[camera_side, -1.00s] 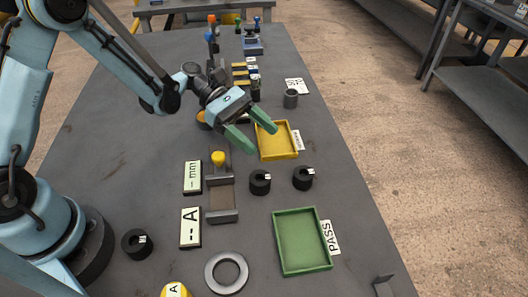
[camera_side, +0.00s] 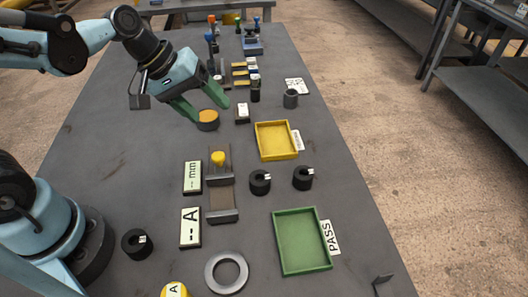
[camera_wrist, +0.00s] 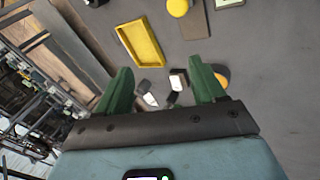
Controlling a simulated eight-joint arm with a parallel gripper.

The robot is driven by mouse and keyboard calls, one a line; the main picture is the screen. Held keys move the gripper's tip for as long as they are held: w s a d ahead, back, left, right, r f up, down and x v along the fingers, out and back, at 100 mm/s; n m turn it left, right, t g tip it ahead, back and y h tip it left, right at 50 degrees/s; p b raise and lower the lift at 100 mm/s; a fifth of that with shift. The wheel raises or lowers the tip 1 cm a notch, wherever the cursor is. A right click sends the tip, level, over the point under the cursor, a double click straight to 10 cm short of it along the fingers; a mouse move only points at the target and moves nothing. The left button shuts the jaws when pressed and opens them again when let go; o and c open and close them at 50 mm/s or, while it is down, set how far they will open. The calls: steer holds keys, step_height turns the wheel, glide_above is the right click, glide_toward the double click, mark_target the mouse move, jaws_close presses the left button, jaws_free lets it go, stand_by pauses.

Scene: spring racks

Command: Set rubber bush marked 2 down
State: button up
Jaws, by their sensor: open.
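Three black rubber bushes with small white labels stand on the bench in the side view: one (camera_side: 260,184) right of the fixture with the yellow knob, one (camera_side: 303,179) further right, and one (camera_side: 137,246) near my base. Their marks are too small to read, so I cannot tell which is marked 2. My gripper (camera_side: 209,111) is open, with nothing seen between its green fingers. It is near the orange-topped round part, away from all three bushes. In the wrist view my gripper (camera_wrist: 160,66) shows its fingers spread.
A yellow tray (camera_side: 259,152) and a green PASS tray (camera_side: 281,269) lie on the right. The fixture with a yellow knob (camera_side: 218,158), two display plates and a grey ring (camera_side: 211,279) stand mid-bench. The orange-topped part (camera_side: 208,116) is by my fingers. Left bench is mostly clear.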

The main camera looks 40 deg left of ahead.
steer(key=s+a+m+y, duration=0.1)
steer(key=m, duration=0.1)
steer(key=s+a+m+t+y, duration=0.1)
steer(key=s+a+r+m+t+y, duration=0.1)
steer(key=a+m, duration=0.1)
steer(key=shift+s+a+r+m, duration=0.1)
steer(key=shift+s+m, duration=0.2)
steer(key=shift+s, duration=0.05)
steer(key=shift+o, duration=0.5)
steer(key=shift+s+a+r+m+t+y, duration=0.1)
steer(key=shift+s+a+m+t+y, duration=0.25)
steer(key=shift+m, duration=0.25)
steer(key=shift+w, duration=0.1)
